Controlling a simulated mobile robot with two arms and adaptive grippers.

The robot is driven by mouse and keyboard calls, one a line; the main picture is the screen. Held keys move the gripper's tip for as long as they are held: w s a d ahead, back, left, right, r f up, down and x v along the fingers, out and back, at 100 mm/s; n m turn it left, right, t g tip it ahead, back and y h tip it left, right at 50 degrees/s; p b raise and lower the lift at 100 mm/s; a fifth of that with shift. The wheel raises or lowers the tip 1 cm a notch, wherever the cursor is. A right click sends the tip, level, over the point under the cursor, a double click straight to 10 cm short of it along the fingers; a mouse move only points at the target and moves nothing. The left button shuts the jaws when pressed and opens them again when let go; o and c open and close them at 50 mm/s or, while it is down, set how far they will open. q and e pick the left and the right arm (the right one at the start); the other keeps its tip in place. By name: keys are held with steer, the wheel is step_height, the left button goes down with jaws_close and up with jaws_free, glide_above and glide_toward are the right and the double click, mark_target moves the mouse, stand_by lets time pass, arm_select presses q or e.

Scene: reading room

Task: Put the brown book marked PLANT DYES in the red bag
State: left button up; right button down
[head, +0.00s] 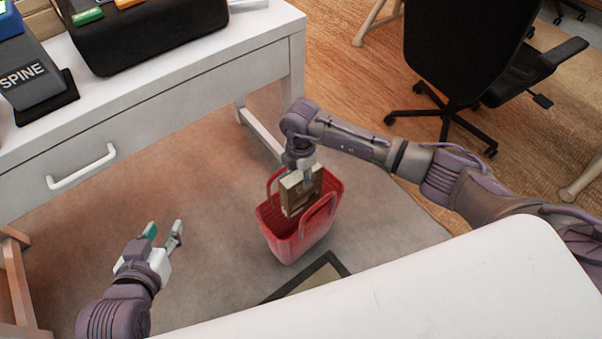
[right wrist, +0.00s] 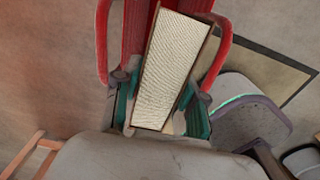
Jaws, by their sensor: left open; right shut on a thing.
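The brown book (head: 303,196) is held in my right gripper (head: 302,170), over the opening of the red bag (head: 299,243). Its lower part is at the level of the bag's rim; I cannot tell how deep it reaches. The title is too small to read. In the right wrist view the book's pale page edges (right wrist: 175,66) show between the green-padded fingers of my right gripper (right wrist: 163,112), with the red bag's handles (right wrist: 103,40) on both sides. My left gripper (head: 163,238) is open and empty over the floor, left of the bag.
A white desk (head: 190,62) with a drawer stands at the back left. It bears a black box (head: 150,38) and a grey book marked SPINE (head: 38,85). A black office chair (head: 455,50) stands at the back right. A white surface (head: 430,290) fills the front right.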

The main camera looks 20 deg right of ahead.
steer(key=shift+f+b, duration=0.45)
steer(key=shift+f, duration=0.3)
steer(key=shift+f+b, duration=0.4)
steer(key=shift+f, duration=0.2)
steer(key=shift+f+b, duration=0.45)
steer(key=shift+f, duration=0.3)
arm_select(q)
steer(key=w+d+r+t+h, duration=0.1)
steer(key=w+r+t, duration=0.1)
steer(key=r+t, duration=0.2)
steer(key=w+d+r+t+h, duration=0.1)
steer(key=r+t, duration=0.3)
steer(key=r, duration=0.5)
steer(key=shift+w+d+t+h+b, duration=0.35)
steer(key=shift+d+t+h, duration=0.05)
steer(key=shift+d, duration=0.1)
arm_select(e)
steer(key=shift+f, duration=0.6)
arm_select(q)
steer(key=shift+r, duration=0.1)
